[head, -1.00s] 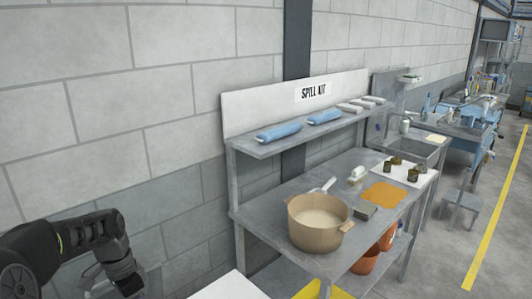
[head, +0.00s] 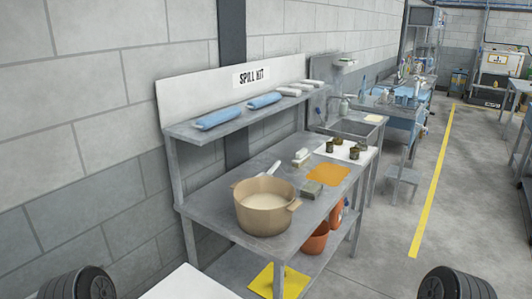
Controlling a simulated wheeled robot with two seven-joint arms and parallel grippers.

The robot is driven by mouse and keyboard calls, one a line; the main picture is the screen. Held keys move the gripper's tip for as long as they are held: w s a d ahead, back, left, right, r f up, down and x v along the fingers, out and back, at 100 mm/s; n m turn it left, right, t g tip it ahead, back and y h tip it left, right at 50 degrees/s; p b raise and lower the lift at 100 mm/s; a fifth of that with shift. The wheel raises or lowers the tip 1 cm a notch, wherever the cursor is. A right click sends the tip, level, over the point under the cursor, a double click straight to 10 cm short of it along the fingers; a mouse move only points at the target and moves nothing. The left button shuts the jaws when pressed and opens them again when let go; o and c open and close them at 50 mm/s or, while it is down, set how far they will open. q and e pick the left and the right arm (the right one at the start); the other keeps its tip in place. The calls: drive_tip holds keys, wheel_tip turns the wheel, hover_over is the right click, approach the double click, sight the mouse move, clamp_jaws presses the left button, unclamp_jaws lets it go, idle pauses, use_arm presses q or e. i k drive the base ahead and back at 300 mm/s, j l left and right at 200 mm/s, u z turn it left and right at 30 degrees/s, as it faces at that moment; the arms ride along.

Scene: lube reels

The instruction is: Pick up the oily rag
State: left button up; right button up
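No cloth can be identified for certain as the oily rag. A flat orange cloth or sheet (head: 328,175) lies on the grey spill kit bench, toward its right end. A flat yellow sheet (head: 279,283) lies on the lower shelf below. Only dark rounded parts of my arms show at the bottom left and bottom right corners. Neither gripper is in view, so what they hold is hidden.
A tan pot (head: 263,211) stands on the bench (head: 235,190), with a scoop (head: 268,169) behind it and a grey-green block (head: 312,190) beside it. Blue rolls (head: 217,119) lie on the upper shelf. An orange bucket (head: 315,238) stands below. The floor at right is open.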

sight(310, 191)
drive_tip(key=u, duration=1.55)
drive_tip(key=z, duration=1.85)
drive_tip(key=i+l+z, duration=0.25)
drive_tip(key=i, duration=0.35)
drive_tip(key=i+l+z, duration=0.2)
drive_tip(key=i, duration=0.4)
drive_tip(key=i+l+z, duration=0.25)
drive_tip(key=i, duration=0.35)
